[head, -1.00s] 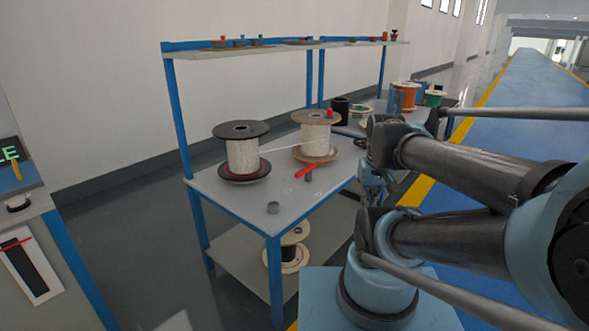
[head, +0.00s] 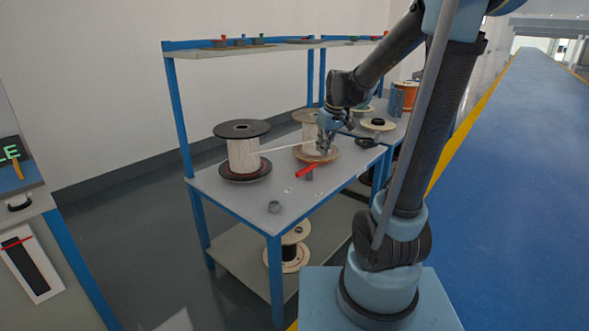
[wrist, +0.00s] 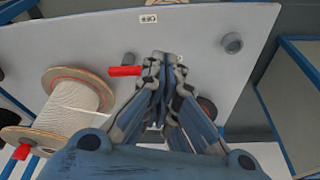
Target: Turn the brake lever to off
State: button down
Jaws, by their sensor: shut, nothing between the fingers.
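The red brake lever (head: 306,170) sits on a short grey post on the table top, in front of the right cable spool. In the wrist view the red lever (wrist: 125,71) points left, with its right end close beside my fingers. A small label (wrist: 148,18), seemingly reading OFF, lies on the table beyond it. My gripper (head: 324,150) is shut and empty, pointing down just behind and right of the lever in the head view. In the wrist view my gripper's closed tips (wrist: 163,58) appear right of the lever; whether they touch it I cannot tell.
A white-wound spool (head: 243,152) stands left on the table, with a cable running to the right spool (head: 308,127). A shelf (head: 260,47) runs above. The table's front left is clear.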

jog(key=w+a+f+n+y, duration=0.1)
jog(key=w+a+f+n, duration=0.2)
jog(key=w+a+f, duration=0.3)
jog(key=w+a, duration=0.5)
jog(key=w, duration=0.3)
jog(key=shift+w+a+n, duration=0.15)
jog(key=shift+a+n, duration=0.15)
jog(key=x, duration=0.9)
jog(key=shift+a+f, duration=0.1)
jog(key=shift+f, duration=0.25)
jog(key=shift+s+d+f, duration=0.2)
jog(key=shift+s+d+r, duration=0.1)
jog(key=shift+s+d, duration=0.95)
jog(key=shift+d, duration=0.3)
jog(key=shift+s+a, duration=0.15)
